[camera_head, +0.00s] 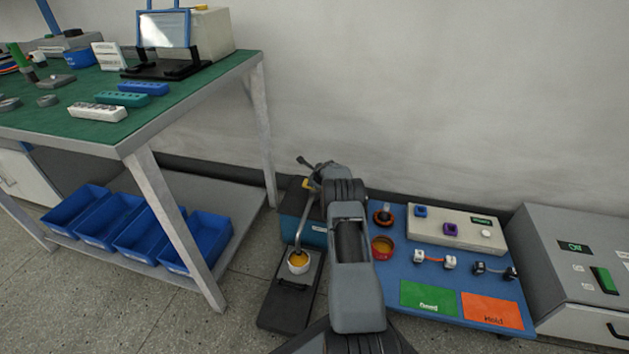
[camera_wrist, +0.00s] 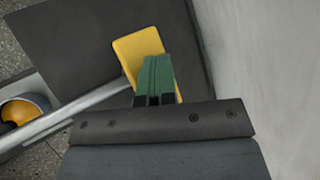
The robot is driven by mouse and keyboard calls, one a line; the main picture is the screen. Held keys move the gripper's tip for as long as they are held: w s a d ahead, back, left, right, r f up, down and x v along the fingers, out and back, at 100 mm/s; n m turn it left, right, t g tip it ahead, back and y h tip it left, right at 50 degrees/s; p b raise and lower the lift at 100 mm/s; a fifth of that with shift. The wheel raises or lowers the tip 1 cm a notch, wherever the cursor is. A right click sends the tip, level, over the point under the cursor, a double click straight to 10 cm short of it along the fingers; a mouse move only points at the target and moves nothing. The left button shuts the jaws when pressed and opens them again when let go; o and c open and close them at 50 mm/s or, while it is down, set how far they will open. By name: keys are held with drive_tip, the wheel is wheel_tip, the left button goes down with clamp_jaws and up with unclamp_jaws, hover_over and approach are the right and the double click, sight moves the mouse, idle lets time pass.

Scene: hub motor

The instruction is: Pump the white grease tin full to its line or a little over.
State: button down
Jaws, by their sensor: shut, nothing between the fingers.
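The white grease tin (camera_head: 299,268) stands on a dark tray under the pump's spout, with orange grease inside. Its fill line cannot be made out. The tin also shows partly at the left edge of the wrist view (camera_wrist: 40,97). The pump (camera_head: 291,229) is a dark box with a bent grey spout (camera_head: 305,222) and a yellow press plate (camera_head: 307,184). In the wrist view, my gripper (camera_wrist: 155,62) is shut and empty, its green fingertips over the yellow plate (camera_wrist: 131,48). Whether they touch it I cannot tell. In the head view, my arm hides the fingertips.
A red tin (camera_head: 382,240) with orange grease stands on the blue mat (camera_head: 391,275), right of my arm. The mat also holds a button box (camera_head: 456,224), small parts, and green (camera_head: 428,297) and orange (camera_head: 490,309) cards. A grey machine (camera_head: 570,262) stands right; a green-topped bench (camera_head: 60,125) stands left.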

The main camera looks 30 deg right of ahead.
drive_tip(key=shift+s+f, duration=0.1)
drive_tip(key=shift+f, duration=0.3)
drive_tip(key=shift+r, duration=0.15)
drive_tip(key=shift+r+p, duration=1.3)
drive_tip(key=shift+r, duration=0.6)
drive_tip(key=shift+r, duration=0.15)
wheel_tip(320, 180, up, 5)
drive_tip(key=p, duration=0.3)
drive_tip(key=shift+p, duration=0.35)
